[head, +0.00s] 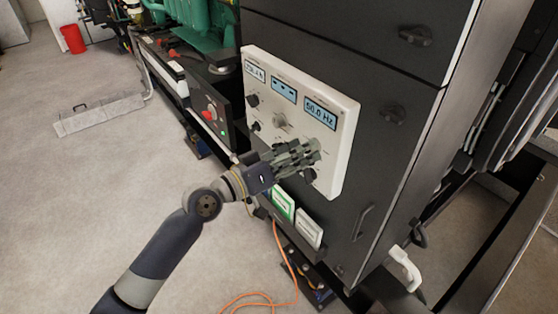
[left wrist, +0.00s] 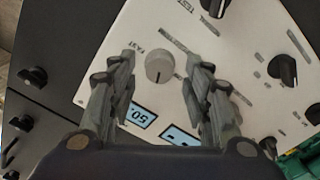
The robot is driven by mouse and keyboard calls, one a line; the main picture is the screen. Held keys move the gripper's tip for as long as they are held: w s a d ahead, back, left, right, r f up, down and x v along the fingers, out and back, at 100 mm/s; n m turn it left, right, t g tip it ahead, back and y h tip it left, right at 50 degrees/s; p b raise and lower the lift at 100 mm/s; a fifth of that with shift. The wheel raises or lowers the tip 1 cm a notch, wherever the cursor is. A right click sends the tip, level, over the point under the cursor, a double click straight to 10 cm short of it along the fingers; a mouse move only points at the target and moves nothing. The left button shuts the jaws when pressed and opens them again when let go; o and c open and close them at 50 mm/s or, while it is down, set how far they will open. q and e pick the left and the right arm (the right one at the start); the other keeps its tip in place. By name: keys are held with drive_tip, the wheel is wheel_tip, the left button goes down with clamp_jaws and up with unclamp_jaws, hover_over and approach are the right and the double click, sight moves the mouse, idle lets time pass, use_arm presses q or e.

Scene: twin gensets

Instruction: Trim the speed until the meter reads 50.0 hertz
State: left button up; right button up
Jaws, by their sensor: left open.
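The white control panel (head: 338,150) is on the front of a dark cabinet. Its right-hand meter (head: 320,112) appears to read 50.0 Hz, though the digits are small. The meter also shows partly in the left wrist view (left wrist: 138,116), turned over, with "50" legible. My left gripper (head: 312,152) is open in front of the panel's lower right part. In the left wrist view a round light-grey knob (left wrist: 159,66) shows between the two open fingers, with a gap on each side. The gripper hides this knob in the head view. My right gripper is not in view.
Other panel knobs include a grey one (head: 280,121) and a black one (left wrist: 283,69). Green and white placards (head: 283,203) are below. An orange cable (head: 284,250) trails to the floor. A red bucket (head: 72,39) stands far left; the left floor is mostly clear.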

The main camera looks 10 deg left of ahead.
use_arm(q)
drive_tip(key=v, duration=1.1)
drive_tip(key=w+a+f+n+y, duration=0.25)
drive_tip(key=a+f, duration=0.25)
drive_tip(key=f, duration=0.6)
drive_tip(key=w+a+f+n+y, duration=0.15)
drive_tip(key=a+f+y, duration=0.3)
drive_tip(key=f, duration=0.65)
drive_tip(key=s+a+f+g+y, duration=0.1)
drive_tip(key=s+a+f+y, duration=0.15)
drive_tip(key=f, duration=0.65)
drive_tip(key=s+a+f+g+y, duration=0.1)
drive_tip(key=s+a+f+g, duration=0.15)
drive_tip(key=f, duration=0.65)
drive_tip(key=s+a+f+m+g+y, duration=0.15)
drive_tip(key=s+f+g, duration=0.25)
drive_tip(key=s+f, duration=1.45)
drive_tip(key=s+d+f+g, duration=0.1)
drive_tip(key=s+f, duration=0.1)
drive_tip(key=s, duration=0.5)
drive_tip(key=s+d+f+m+g, duration=0.1)
drive_tip(key=s+f, duration=0.2)
drive_tip(key=s, duration=0.5)
drive_tip(key=s+d+f+m+g+y, duration=0.1)
drive_tip(key=s+f+g, duration=0.1)
drive_tip(key=s, duration=0.6)
drive_tip(key=shift+d+f, duration=0.4)
